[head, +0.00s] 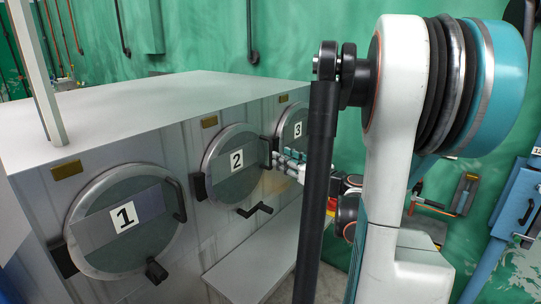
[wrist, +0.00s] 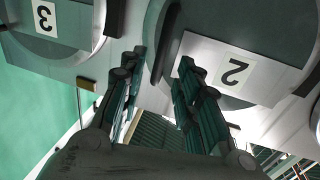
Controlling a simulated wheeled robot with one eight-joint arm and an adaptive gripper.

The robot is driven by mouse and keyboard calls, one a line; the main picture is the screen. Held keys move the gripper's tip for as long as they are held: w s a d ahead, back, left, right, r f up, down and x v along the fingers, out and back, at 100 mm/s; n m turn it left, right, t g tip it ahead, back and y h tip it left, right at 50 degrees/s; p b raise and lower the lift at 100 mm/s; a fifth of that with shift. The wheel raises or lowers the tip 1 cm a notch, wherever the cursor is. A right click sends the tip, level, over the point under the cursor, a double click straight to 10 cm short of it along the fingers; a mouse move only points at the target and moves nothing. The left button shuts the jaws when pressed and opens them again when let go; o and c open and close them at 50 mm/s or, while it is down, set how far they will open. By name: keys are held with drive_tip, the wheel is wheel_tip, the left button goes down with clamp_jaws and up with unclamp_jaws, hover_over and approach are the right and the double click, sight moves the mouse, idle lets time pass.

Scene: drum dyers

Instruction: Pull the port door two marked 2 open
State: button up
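Port door two (head: 235,155) is a round grey door with a metal rim and a "2" label, and it looks shut. It also shows upside down in the wrist view (wrist: 225,45). Its dark bar handle (wrist: 163,45) runs along the rim edge facing door three. My gripper (head: 285,158) is at that edge, partly hidden by my arm. In the wrist view, my gripper (wrist: 162,60) has its two fingers apart, with the handle showing between the tips. I cannot tell whether either finger touches it. A dark latch lever (head: 255,209) sits below door two.
Door one (head: 122,222) is at the left of the grey cabinet (head: 160,100), with its own handle and latch. Door three (head: 293,127) is close beside my gripper. A pale low surface (head: 250,265) lies below door two. A blue cabinet (head: 515,205) stands at the far right.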

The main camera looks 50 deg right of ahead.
sight(271, 165)
drive_tip(key=w, duration=0.4)
drive_tip(key=w+b, duration=0.1)
drive_tip(key=w, duration=0.1)
drive_tip(key=shift+w+d, duration=0.35)
drive_tip(key=shift+w, duration=0.05)
clamp_jaws()
